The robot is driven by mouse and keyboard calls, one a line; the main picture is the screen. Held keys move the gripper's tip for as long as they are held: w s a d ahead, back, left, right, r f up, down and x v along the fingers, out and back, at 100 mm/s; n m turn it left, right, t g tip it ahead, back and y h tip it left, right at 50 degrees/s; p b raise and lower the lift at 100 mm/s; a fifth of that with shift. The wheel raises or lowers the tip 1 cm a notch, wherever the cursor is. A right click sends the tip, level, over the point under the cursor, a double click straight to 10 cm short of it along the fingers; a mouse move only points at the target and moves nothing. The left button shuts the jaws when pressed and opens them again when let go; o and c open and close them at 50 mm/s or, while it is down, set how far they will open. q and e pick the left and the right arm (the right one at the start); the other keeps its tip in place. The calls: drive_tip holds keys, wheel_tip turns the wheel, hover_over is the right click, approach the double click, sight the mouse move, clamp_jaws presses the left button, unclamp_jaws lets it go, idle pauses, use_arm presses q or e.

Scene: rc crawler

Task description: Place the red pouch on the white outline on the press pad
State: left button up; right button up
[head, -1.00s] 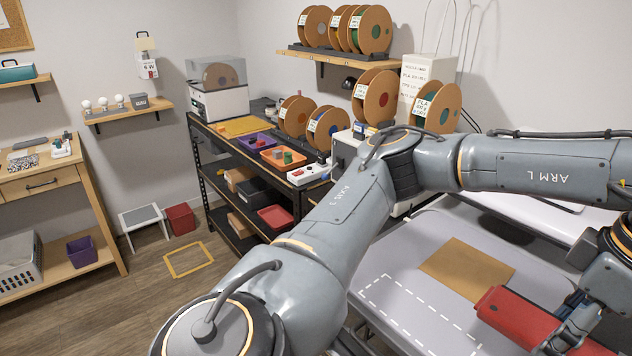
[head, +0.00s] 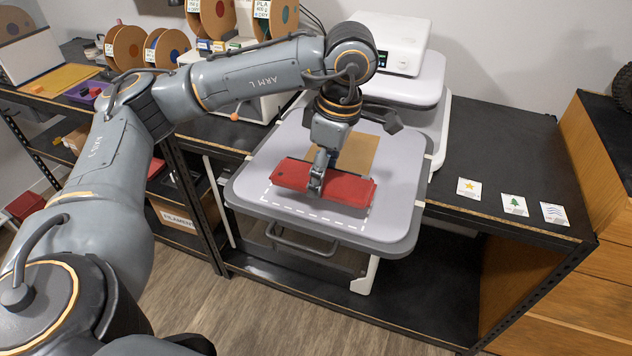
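The red pouch (head: 345,188) is over the light grey press pad (head: 400,223). It lies across the rear part of the dashed white outline (head: 310,214), whose front edge shows in front of it. I cannot tell whether the pouch touches the pad or hangs just above it. My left gripper (head: 317,184) reaches down from above and is shut on the middle of the pouch. A tan square (head: 358,153) on the pad shows behind the pouch. My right gripper is not in view.
The white press top (head: 400,85) with a control box (head: 388,42) stands behind the pad. The dark bench (head: 500,150) to the right is mostly clear, with cards bearing a star (head: 469,188), a tree (head: 514,204) and waves (head: 554,213). Filament spools stand at the back left.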

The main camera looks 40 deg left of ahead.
sight(317, 201)
use_arm(q)
drive_tip(key=shift+w+a+f, duration=0.15)
drive_tip(key=shift+a+f, duration=0.25)
drive_tip(key=shift+f, duration=0.2)
drive_tip(key=f, duration=0.1)
drive_tip(key=f+p, duration=0.1)
drive_tip(key=f, duration=0.1)
drive_tip(key=shift+a, duration=0.4)
drive_tip(key=shift+f, duration=0.5)
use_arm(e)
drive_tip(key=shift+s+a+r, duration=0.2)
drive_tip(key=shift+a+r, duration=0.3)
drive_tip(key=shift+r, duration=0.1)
use_arm(q)
drive_tip(key=shift+f, duration=0.1)
drive_tip(key=o, duration=1.1)
drive_tip(key=shift+o, duration=0.2)
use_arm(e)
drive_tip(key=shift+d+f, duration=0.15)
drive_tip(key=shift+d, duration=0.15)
